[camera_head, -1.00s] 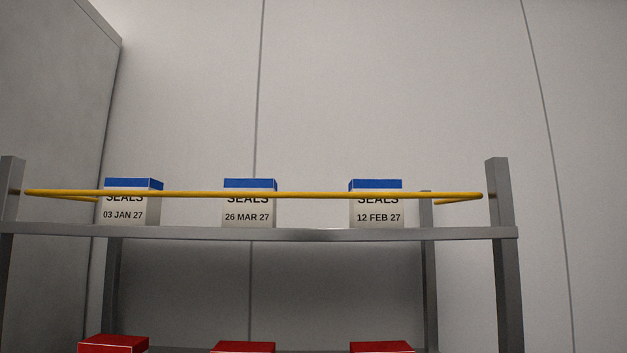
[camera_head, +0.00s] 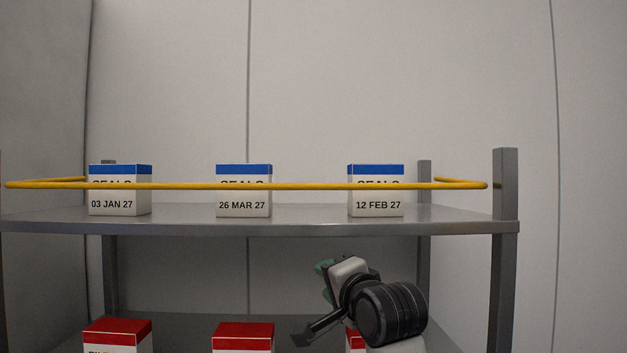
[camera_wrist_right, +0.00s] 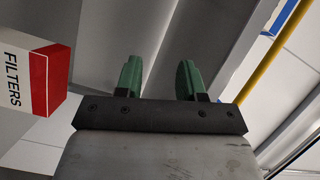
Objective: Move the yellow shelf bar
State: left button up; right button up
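The yellow shelf bar (camera_head: 310,186) runs across the front of the upper shelf, in front of the blue-topped boxes, and bends back at both ends. In the right wrist view the bar (camera_wrist_right: 274,62) slants through the upper right, apart from the fingers. My right gripper (camera_head: 326,278) is below the upper shelf board in the head view, seen partly from behind. In the wrist view its two green fingers (camera_wrist_right: 160,80) stand apart with nothing between them. My left gripper is not in view.
Three SEALS boxes (camera_head: 243,200) stand on the upper shelf (camera_head: 310,220). Red-topped boxes (camera_head: 243,333) stand on the lower shelf; my right arm partly hides one. A FILTERS box (camera_wrist_right: 35,80) is left of the fingers in the wrist view. A grey post (camera_head: 505,250) stands at the right.

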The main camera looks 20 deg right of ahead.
jog(key=m+t, duration=0.2)
send_near(316, 188)
jog(key=shift+y, duration=0.3)
jog(key=w+p, duration=0.2)
jog(key=w, duration=0.1)
jog(key=w+r+p, duration=0.1)
jog(key=w+p, duration=0.1)
jog(key=w, duration=0.1)
jog(key=w+a+r+p, duration=0.1)
jog(key=w+p, duration=0.1)
jog(key=w, duration=0.1)
jog(key=shift+w+p, duration=0.3)
jog(key=shift+w, duration=0.1)
jog(key=shift+w+f, duration=0.15)
jog(key=shift+w, duration=0.25)
grip_shut()
